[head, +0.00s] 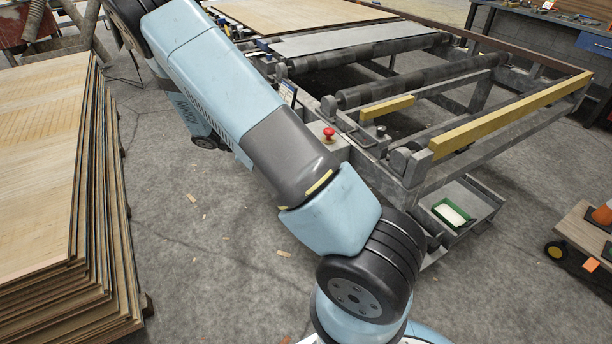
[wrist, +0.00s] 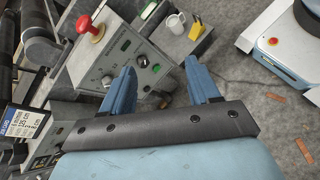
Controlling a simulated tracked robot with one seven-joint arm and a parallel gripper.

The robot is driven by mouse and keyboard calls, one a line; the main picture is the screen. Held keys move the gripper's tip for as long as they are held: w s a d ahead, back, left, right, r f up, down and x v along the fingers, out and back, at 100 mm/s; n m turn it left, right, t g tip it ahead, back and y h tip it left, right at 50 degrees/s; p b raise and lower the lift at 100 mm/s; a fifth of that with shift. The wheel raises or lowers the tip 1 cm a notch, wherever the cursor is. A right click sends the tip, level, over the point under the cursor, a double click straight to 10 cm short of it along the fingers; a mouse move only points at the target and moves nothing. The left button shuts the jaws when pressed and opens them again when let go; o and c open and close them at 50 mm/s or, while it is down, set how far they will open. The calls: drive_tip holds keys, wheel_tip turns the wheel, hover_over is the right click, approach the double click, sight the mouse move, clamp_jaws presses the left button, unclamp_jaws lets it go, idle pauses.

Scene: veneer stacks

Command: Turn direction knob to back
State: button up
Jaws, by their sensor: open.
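The grey control panel (wrist: 133,60) lies under my gripper in the wrist view, tilted in the picture. The labels are too small to read, so I cannot tell which knob is the direction knob. My gripper (wrist: 160,66) is open and empty, its two blue fingers apart over the panel's lower right edge. Whether a finger touches the panel cannot be told. In the head view my arm hides the gripper and most of the panel.
A red mushroom button (wrist: 90,27) stands up at the panel's left; it also shows in the head view (head: 329,133). A roller frame (head: 420,84) lies behind; a veneer stack (head: 45,170) stands left.

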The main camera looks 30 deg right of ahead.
drive_tip(key=w+d+f+n+t+h, duration=0.15)
drive_tip(key=f+n+h, duration=0.25)
drive_tip(key=f, duration=0.5)
drive_tip(key=w+f+n+t+h, duration=0.2)
drive_tip(key=f+n+t+h, duration=0.15)
drive_tip(key=f, duration=0.55)
drive_tip(key=d, duration=1.4)
drive_tip(key=shift+w+g, duration=0.15)
drive_tip(key=shift+g, duration=0.15)
drive_tip(key=shift+r, duration=0.1)
drive_tip(key=shift+n, duration=0.25)
drive_tip(key=c, duration=1)
